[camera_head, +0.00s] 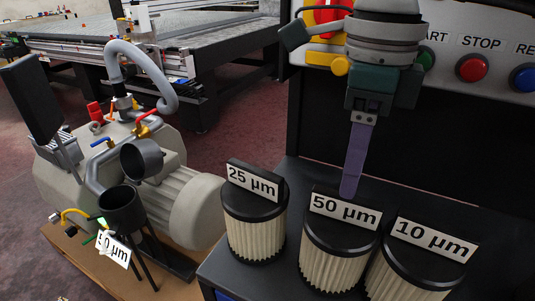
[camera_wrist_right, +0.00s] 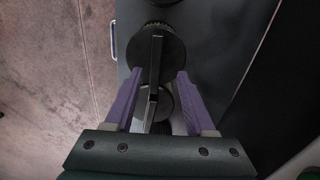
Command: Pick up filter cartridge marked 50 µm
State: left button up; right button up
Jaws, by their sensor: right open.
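The cartridge marked 50 µm (camera_head: 337,268) stands upright on the dark surface, between two others. It has a black cap, a pale pleated body and a tilted label plate. My right gripper (camera_head: 349,192) points down just above and behind its label; the fingers overlap edge-on in the head view. In the right wrist view the purple fingers (camera_wrist_right: 158,76) are apart, with a dark upright plate and round cap shapes between and beyond them. I cannot read a label there or tell whether a finger touches anything. My left gripper is not in view.
The 25 µm cartridge (camera_head: 256,229) stands left and the 10 µm cartridge (camera_head: 415,265) right, close by. A pump (camera_head: 195,205) with an empty black cup holder (camera_head: 122,208) and a 50 µm tag is at left. A button panel (camera_head: 450,45) rises behind.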

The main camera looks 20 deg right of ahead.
aim_at(347, 201)
jog(key=f, duration=0.4)
jog(key=shift+s+a+f+p, duration=0.2)
jog(key=shift+s+f+p, duration=0.1)
jog(key=shift+s+f, duration=0.05)
jog(key=shift+f, duration=0.3)
jog(key=shift+f+b, duration=0.2)
jog(key=shift+b, duration=0.1)
grip_shut()
dwell(0.3)
dwell(1.0)
